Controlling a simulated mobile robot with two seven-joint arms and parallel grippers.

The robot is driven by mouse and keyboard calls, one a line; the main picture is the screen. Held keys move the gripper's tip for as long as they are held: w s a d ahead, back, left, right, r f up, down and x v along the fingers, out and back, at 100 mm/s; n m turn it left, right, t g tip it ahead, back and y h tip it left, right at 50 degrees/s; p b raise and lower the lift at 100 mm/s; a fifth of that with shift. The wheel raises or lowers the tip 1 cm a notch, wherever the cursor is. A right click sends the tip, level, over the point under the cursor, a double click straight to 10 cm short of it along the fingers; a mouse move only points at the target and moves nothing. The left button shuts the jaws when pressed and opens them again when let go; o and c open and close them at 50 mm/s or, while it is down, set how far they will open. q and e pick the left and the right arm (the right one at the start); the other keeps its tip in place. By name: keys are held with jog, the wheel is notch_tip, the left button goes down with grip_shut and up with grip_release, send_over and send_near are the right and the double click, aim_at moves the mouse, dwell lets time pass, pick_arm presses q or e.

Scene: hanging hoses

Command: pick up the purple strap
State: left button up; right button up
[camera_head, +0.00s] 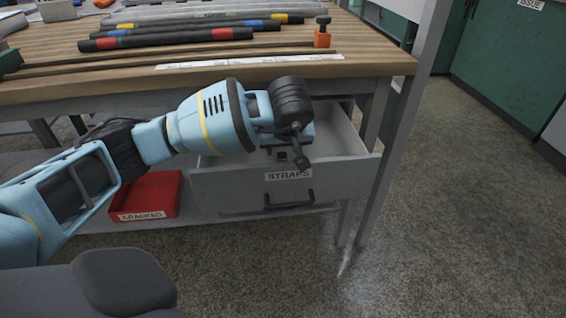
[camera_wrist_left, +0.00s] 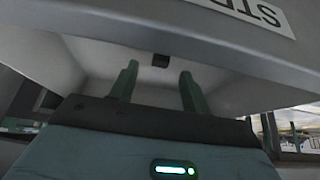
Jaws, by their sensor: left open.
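No purple strap shows in either view. An open drawer (camera_head: 340,168) labelled STRAPS hangs under the workbench, and part of its inside is hidden behind my left gripper. My left gripper (camera_head: 284,147) is over the drawer, close behind its front panel. In the left wrist view the two greenish fingers of this gripper (camera_wrist_left: 158,86) stand apart with nothing held between them. The drawer's pale inner wall and the labelled front (camera_wrist_left: 215,45) show beyond them. A small dark block (camera_wrist_left: 160,60) sits at the wall there. My right gripper is not in view.
The workbench (camera_head: 372,66) carries several dark hoses with coloured bands (camera_head: 165,38) and an orange block-like tool (camera_head: 322,38). A red bin (camera_head: 150,193) labelled CRACKED sits below, left of the drawer. The floor (camera_head: 450,200) to the right is clear.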

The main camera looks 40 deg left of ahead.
aim_at(281, 154)
pick_arm(q)
jog(key=b+x, duration=0.1)
jog(key=x, duration=0.2)
jog(key=shift+a+f, duration=0.1)
jog(key=shift+f, duration=0.15)
jog(key=shift+r, duration=0.1)
grip_shut()
jog(key=shift+r, duration=0.15)
